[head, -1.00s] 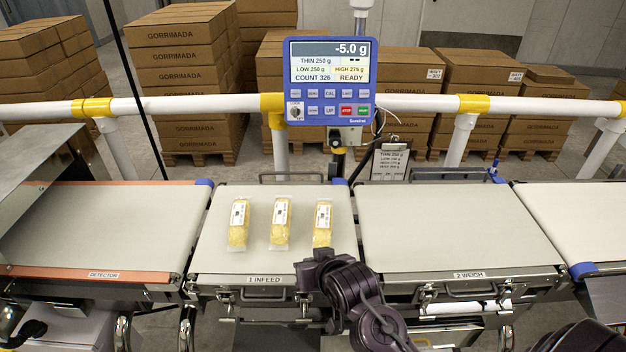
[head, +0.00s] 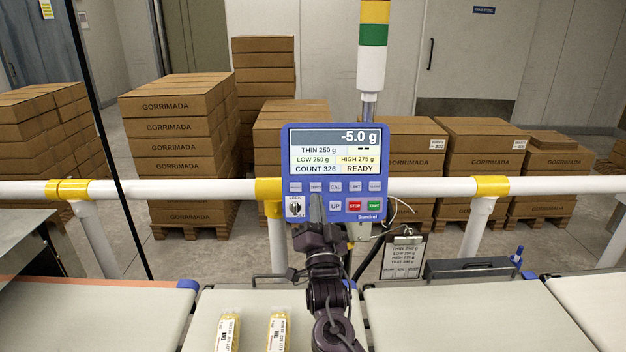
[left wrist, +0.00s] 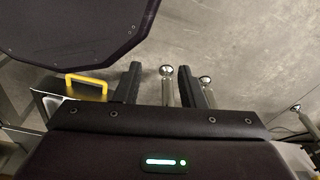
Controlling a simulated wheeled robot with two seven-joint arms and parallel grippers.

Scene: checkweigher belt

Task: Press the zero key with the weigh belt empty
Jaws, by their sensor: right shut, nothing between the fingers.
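The blue weigher panel (head: 335,173) reads -5.0 g and READY. Its upper key row includes the zero key (head: 316,187), whose label is too small to read surely. My right gripper (head: 317,208) is shut and empty, its tips over the lower key row, just below that key. It hides part of the lower row; I cannot tell whether it touches the panel. The weigh belt (head: 470,318) is bare where it shows; its near part is out of view. My left gripper (left wrist: 160,75) is open and empty in the left wrist view.
Two yellow packs (head: 228,330) (head: 278,330) show on the infeed belt (head: 205,312); my right arm covers its right part. A white rail (head: 425,187) runs behind the panel. A clipboard (head: 403,257) hangs right of it. Stacked cartons stand behind.

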